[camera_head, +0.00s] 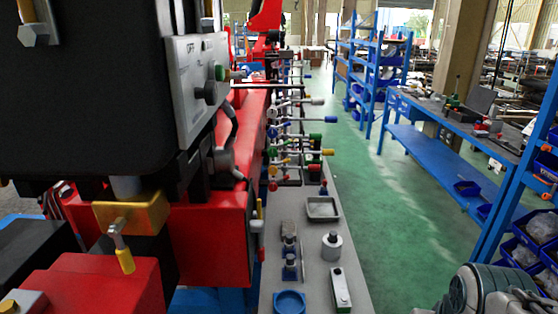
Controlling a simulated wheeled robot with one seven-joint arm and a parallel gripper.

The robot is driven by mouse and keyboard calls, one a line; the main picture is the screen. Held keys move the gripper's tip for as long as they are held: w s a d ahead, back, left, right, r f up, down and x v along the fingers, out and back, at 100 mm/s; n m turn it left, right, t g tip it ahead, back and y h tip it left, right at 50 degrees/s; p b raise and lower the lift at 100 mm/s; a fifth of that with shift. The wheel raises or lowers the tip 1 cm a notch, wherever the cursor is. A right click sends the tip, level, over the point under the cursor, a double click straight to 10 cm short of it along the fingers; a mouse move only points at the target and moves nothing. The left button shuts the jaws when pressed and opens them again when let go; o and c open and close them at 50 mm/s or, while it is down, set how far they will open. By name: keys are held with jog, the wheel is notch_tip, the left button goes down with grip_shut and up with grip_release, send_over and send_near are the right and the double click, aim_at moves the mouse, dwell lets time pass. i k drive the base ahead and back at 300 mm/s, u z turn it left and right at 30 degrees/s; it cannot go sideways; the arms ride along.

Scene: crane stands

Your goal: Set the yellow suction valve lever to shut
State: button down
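A short metal lever with a yellow grip (125,260) hangs down from a brass valve body (133,212) at the lower left. The lever points downward, tilted slightly to the right at its lower end. The brass body sits below a black tank and behind a red block. I see no label on it, so I cannot tell for sure that it is the suction valve. A thin upright yellow handle (259,212) and a sideways yellow-ended lever (327,152) also show further right.
A grey control box (197,85) with a black knob is on the black tank. A grey bench (318,235) holds a tray, a cylinder and a blue dish. A green aisle (385,220) is clear, with blue shelving and a blue workbench (440,140) on the right.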

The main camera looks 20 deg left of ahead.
aim_at(123, 251)
jog(key=u, duration=2.1)
jog(key=k, duration=0.45)
jog(key=u, duration=1)
jog(key=i, duration=0.7)
jog(key=z, duration=2.45)
